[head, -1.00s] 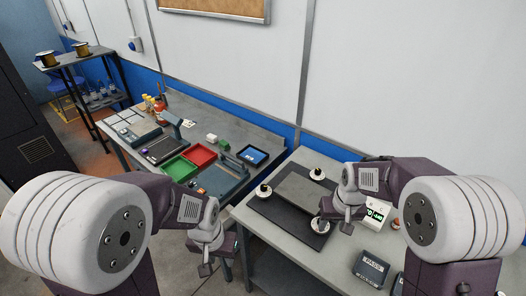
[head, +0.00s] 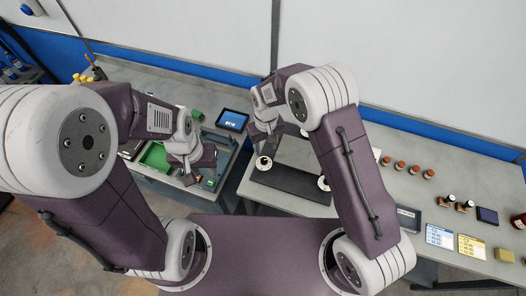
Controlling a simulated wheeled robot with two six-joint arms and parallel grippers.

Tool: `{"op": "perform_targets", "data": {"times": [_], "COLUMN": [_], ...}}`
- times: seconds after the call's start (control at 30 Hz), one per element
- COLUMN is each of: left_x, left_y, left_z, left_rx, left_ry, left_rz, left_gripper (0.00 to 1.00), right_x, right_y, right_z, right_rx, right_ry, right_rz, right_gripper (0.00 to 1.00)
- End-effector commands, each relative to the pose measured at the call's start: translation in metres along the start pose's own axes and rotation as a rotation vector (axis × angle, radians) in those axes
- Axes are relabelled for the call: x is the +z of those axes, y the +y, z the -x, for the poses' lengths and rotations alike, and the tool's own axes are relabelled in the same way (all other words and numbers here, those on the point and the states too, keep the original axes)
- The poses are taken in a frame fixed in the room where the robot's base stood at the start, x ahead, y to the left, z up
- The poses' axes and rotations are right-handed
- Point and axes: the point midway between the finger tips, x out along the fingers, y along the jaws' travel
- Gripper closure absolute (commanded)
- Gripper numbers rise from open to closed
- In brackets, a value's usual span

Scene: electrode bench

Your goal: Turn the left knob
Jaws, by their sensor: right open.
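A dark plate (head: 290,182) lies on the right-hand bench. A white round base with a dark knob-like top (head: 263,163) sits at its left edge, partly under my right gripper. Another such white round piece (head: 323,184) is at the plate's right side, partly behind my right arm. My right gripper (head: 264,147) is open just above the left piece; I cannot tell whether it touches it. My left gripper (head: 188,178) hangs over the left bench by the green tray, away from the knobs; its jaw opening is too small to tell.
A green tray (head: 153,158) and a blue-screen tablet (head: 232,120) are on the left bench. Several brown-topped jars (head: 400,166), a blue card (head: 439,236), a yellow card (head: 471,246) and a yellow block (head: 504,255) stand to the right. A gap separates the benches.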

Motion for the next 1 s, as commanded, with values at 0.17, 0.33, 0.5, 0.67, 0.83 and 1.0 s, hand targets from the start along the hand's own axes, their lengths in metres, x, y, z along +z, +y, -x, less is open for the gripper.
{"op": "perform_targets", "data": {"times": [0.17, 0.33, 0.5, 0.67, 0.83, 1.0], "left_x": [0.0, -0.002, -0.003, -0.003, -0.003, -0.003], "left_y": [0.0, 0.0, 0.0, 0.001, 0.001, 0.001], "left_z": [0.002, 0.015, 0.027, 0.032, 0.031, 0.031], "left_rx": [0.0, 0.0, 0.0, 0.0, 0.0, 0.0], "left_ry": [0.0, 0.0, 0.0, 0.0, 0.0, 0.0], "left_rz": [0.0, 0.0, 0.0, 0.0, 0.0, 0.0], "left_gripper": [0.64, 0.64, 0.64, 0.64, 0.64, 0.64], "right_x": [0.0, 0.001, 0.001, 0.0, 0.0, 0.0], "right_y": [-0.001, -0.001, -0.001, -0.001, -0.001, -0.001], "right_z": [-0.002, -0.029, -0.064, -0.084, -0.09, -0.09], "right_rx": [0.0, 0.0, 0.0, 0.0, 0.0, 0.0], "right_ry": [-0.001, -0.005, -0.003, 0.0, 0.001, 0.002], "right_rz": [0.003, 0.003, 0.002, 0.002, 0.002, 0.002], "right_gripper": [0.53, 0.53, 0.53, 0.53, 0.53, 0.64]}}
